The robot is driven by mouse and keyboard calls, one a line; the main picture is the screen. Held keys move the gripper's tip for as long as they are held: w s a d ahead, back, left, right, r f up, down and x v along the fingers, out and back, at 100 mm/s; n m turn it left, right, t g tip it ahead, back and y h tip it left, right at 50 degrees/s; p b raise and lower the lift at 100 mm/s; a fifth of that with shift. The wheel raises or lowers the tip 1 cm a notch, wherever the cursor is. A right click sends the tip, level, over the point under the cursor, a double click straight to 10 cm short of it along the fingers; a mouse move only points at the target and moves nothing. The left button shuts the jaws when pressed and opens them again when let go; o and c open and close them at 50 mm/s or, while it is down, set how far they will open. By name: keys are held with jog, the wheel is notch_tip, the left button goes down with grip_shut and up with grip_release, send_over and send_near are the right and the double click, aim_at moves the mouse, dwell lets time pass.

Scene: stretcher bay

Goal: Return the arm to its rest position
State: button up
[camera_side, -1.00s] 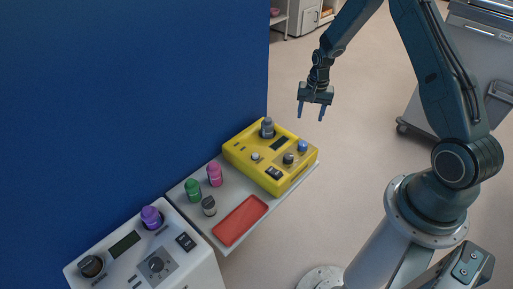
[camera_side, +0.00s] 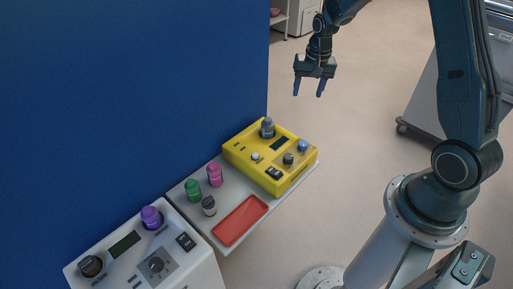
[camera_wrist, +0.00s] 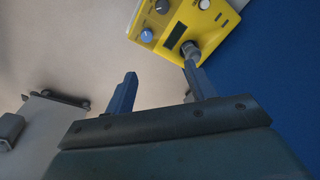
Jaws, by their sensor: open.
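My gripper (camera_side: 309,88) is open and empty, raised in the air above and behind the yellow device in the side view. Its two blue fingers point down and stand apart. In the wrist view the gripper (camera_wrist: 158,92) shows its spread fingers with nothing between them. My arm reaches up and back from its base at the right, and its upper part leaves the top of the side view.
A yellow device (camera_side: 248,162) with knobs sits on a grey shelf (camera_side: 226,188) by the blue wall (camera_side: 130,90). Pink (camera_side: 215,175), green (camera_side: 193,190) and grey-black (camera_side: 209,206) bottles and a red tray (camera_side: 240,220) share the shelf. A white device (camera_side: 127,272) stands in front.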

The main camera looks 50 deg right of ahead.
jog(key=s+a+r+n+t, duration=0.1)
jog(key=s+a+r, duration=0.15)
jog(key=r, duration=0.25)
jog(key=s+a+r+n, duration=0.1)
jog(key=a+r, duration=0.2)
jog(key=r, duration=0.2)
jog(key=s+a+r+n+t, duration=0.1)
jog(key=s+a+r+n, duration=0.2)
jog(key=s, duration=0.7)
jog(key=s+a+r+n+t, duration=0.2)
jog(key=s+a+r+n, duration=0.2)
jog(key=s+a+r, duration=0.2)
jog(key=s+r, duration=0.2)
jog(key=s, duration=0.2)
jog(key=shift+s+a, duration=0.15)
jog(key=shift+a, duration=0.2)
